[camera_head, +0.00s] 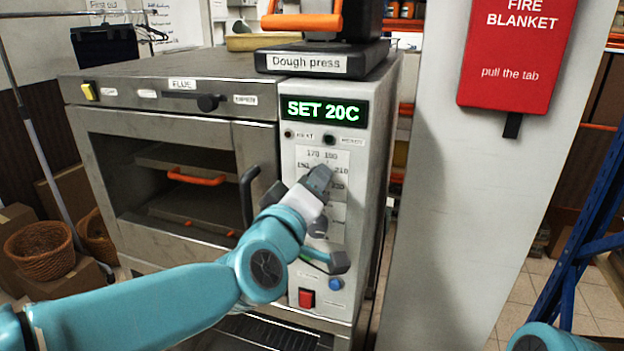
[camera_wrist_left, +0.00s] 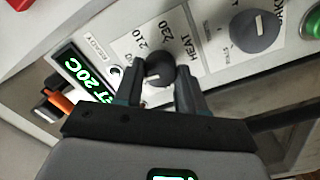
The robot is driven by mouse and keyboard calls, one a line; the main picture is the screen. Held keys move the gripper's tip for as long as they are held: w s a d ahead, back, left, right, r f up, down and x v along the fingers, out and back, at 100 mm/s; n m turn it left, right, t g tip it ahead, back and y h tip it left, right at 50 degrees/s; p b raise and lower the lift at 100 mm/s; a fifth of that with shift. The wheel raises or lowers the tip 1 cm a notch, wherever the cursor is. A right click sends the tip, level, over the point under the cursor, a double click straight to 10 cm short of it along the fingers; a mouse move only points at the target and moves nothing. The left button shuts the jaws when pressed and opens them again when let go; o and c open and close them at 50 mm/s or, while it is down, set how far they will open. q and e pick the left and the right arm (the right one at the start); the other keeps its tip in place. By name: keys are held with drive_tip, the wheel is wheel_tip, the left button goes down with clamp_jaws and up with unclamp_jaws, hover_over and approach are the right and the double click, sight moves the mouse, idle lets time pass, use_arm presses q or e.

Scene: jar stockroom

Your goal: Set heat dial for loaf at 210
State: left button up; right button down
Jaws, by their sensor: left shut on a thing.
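The heat dial (camera_wrist_left: 158,68) is a dark round knob with a short white mark, on the oven's pale control panel. In the left wrist view, my left gripper (camera_wrist_left: 159,80) has one finger on each side of it and is shut on it. The green display (camera_head: 323,111) above reads SET 20C. My right gripper is out of view.
A second grey dial (camera_wrist_left: 256,30) sits beside the heat dial in the left wrist view. Low on the panel are a red switch (camera_head: 306,298) and a blue button (camera_head: 335,284). The oven door handle (camera_head: 249,196) stands out left of the panel. A pale pillar (camera_head: 440,200) rises to the right.

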use_arm(q)
drive_tip(key=m+p, duration=0.5)
drive_tip(key=m, duration=0.7)
drive_tip(key=shift+m+p, duration=0.3)
idle(0.4)
drive_tip(key=o, duration=1.1)
drive_tip(key=shift+c, duration=0.2)
